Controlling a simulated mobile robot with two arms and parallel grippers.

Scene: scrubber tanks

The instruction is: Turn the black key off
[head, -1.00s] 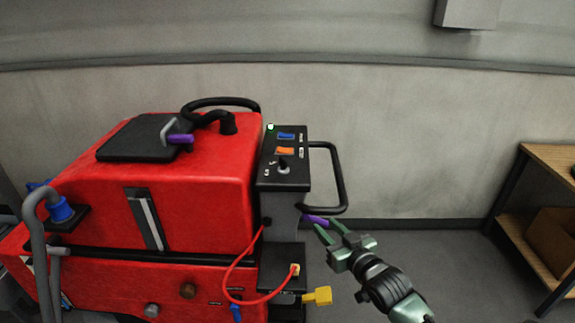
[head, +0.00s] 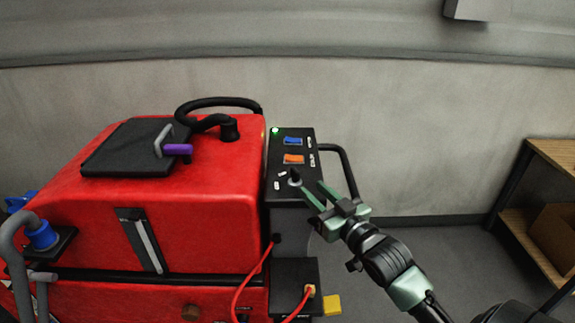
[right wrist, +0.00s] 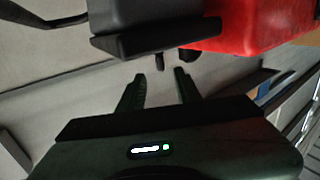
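The black key (head: 294,177) stands on the dark control panel (head: 279,152) at the right of the red machine, at the panel's near end. My right gripper (head: 311,188) is open, its green fingers just to the right of the key. The fingertips look close to it, but I cannot tell whether they touch. In the right wrist view the two dark fingers (right wrist: 159,77) are apart with nothing between them; the key cannot be made out there. My left gripper is not in view.
The red machine (head: 215,220) fills the left. A black handle bar (head: 350,170) loops behind my right gripper. Orange (head: 293,159) and blue (head: 292,142) switches and a lit green light (head: 275,130) sit on the panel. A wooden shelf (head: 550,150) stands right; floor between is clear.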

